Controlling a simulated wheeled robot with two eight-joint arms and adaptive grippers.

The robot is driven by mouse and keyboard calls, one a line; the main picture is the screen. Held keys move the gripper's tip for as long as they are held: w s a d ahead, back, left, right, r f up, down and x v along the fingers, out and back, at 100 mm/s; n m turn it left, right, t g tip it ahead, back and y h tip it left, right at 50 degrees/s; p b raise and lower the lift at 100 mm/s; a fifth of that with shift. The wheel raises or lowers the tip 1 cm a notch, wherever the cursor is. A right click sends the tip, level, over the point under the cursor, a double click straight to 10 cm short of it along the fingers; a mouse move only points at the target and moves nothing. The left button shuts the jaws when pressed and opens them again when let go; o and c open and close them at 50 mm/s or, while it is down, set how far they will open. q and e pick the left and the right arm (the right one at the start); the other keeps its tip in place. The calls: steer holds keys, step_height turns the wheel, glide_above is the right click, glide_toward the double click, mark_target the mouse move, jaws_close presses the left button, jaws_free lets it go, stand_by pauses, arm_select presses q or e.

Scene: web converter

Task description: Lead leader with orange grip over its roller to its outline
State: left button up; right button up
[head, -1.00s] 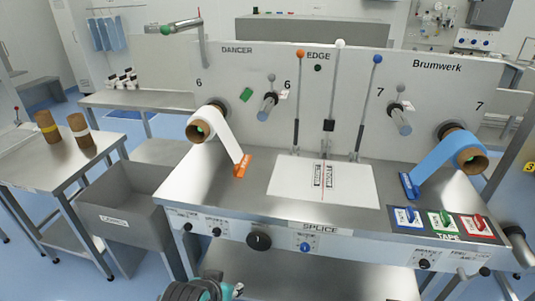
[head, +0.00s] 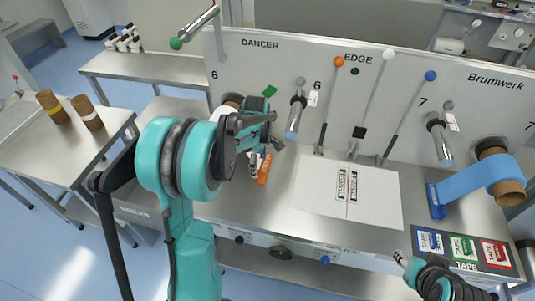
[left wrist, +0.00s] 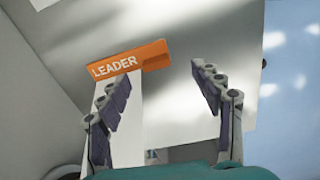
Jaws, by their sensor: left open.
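The leader's orange grip (head: 264,168) lies on the steel deck, partly behind my left gripper (head: 268,138). In the left wrist view the orange grip (left wrist: 128,60), marked LEADER, is at the end of a white strip (left wrist: 128,125). My left gripper (left wrist: 162,88) is open there, its fingers apart, with the grip beyond the fingertips, mostly toward the left finger. The left roll (head: 232,101) is mostly hidden by my arm. A metal roller (head: 295,117) sticks out from the panel.
Levers with orange (head: 338,62), white (head: 389,54) and blue (head: 430,76) knobs stand behind the sheet. A blue leader (head: 436,200) hangs from the right roll (head: 500,180). Tape packs (head: 463,248) lie at the right front. The deck between grip and sheet is clear.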

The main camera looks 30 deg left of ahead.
mark_target(260, 174)
arm_select(q)
steer(key=shift+w+a+f+n, duration=0.1)
steer(key=shift+w+a+n, duration=0.25)
steer(key=shift+n, duration=0.05)
steer(key=shift+w+f, duration=0.1)
steer(key=shift+f, duration=0.2)
step_height(260, 174, down, 2)
step_height(260, 174, down, 6)
steer(key=shift+w+d+r+b, duration=0.15)
steer(key=shift+r+b, duration=0.1)
steer(key=shift+b, duration=0.6)
steer(key=shift+c, duration=0.4)
arm_select(e)
steer(key=shift+w+d+f, duration=0.1)
steer(key=shift+f, duration=0.35)
arm_select(q)
steer(key=shift+r, duration=0.1)
steer(key=c, duration=1.3)
